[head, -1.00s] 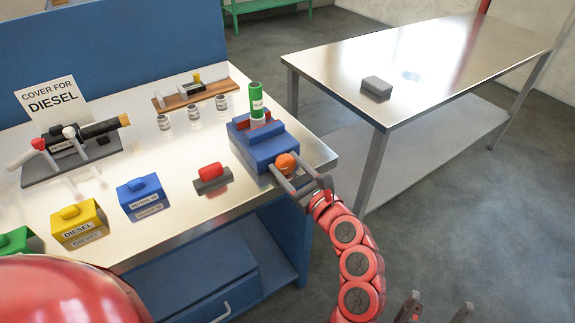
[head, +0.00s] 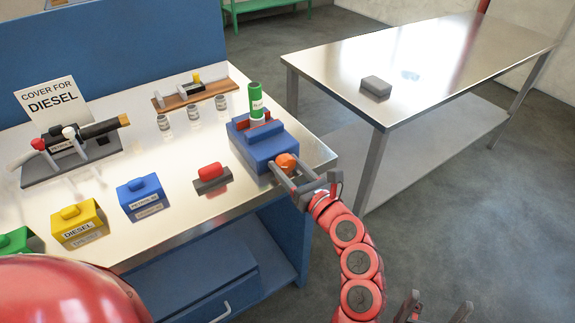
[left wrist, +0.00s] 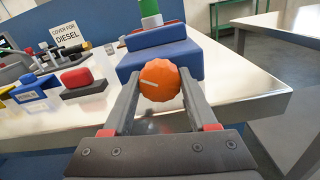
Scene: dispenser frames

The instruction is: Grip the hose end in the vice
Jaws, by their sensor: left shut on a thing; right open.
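The blue vice (head: 264,148) stands at the right end of the steel bench, with red jaws at its top. The green hose end (head: 256,97) stands upright at the jaws, with a pale band and lower part; I cannot tell whether the jaws touch it. The vice's orange knob (head: 286,161) faces the front. My left gripper (head: 285,172) is shut on this knob. The left wrist view shows the knob (left wrist: 161,84) between the two fingers, with the hose end (left wrist: 150,10) cut off at the top. My right gripper (head: 436,309) is open and empty at the bottom right.
A red-topped block (head: 211,175) sits left of the vice. Blue (head: 143,195), yellow (head: 80,222) and green boxes line the front. Small jars and a wooden rack (head: 195,95) are behind. A second steel table (head: 440,70) holds a grey block (head: 376,88).

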